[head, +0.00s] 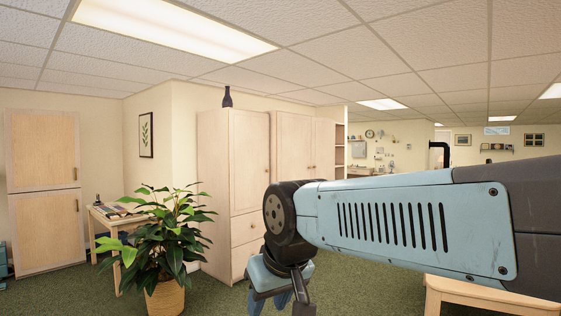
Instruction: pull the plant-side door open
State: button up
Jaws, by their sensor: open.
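A tall pale wood cabinet (214,185) stands near the middle of the head view. Its tall upper door (249,160), on the side nearer the plant, appears shut, with drawers below it. The potted plant (165,235) stands in front and to the left, in a woven basket (165,298). Another pale cabinet (43,190) at the far left has an upper and a lower door, both apparently shut, with small dark handles at their right edges. My gripper (280,302) hangs low, pointing down, open and apart from the doors; its fingertips are partly cut off by the lower picture edge.
A small wooden desk (97,219) with items on it stands behind the plant. More cabinet doors (292,146) continue to the right, partly behind my arm. A wooden table or bench (470,292) is at lower right. Green carpet (215,297) shows between plant and gripper.

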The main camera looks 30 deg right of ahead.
aim_at(293, 131)
jog(key=z, duration=0.15)
jog(key=i, duration=0.4)
jog(key=z, duration=0.5)
jog(key=i, duration=1.35)
jog(key=z, duration=0.8)
jog(key=i, duration=1.25)
jog(key=z, duration=0.35)
jog(key=i, duration=2.25)
jog(key=u, duration=0.4)
jog(key=i, duration=1.25)
jog(key=u, duration=0.8)
jog(key=i, duration=1.55)
jog(key=u, duration=0.55)
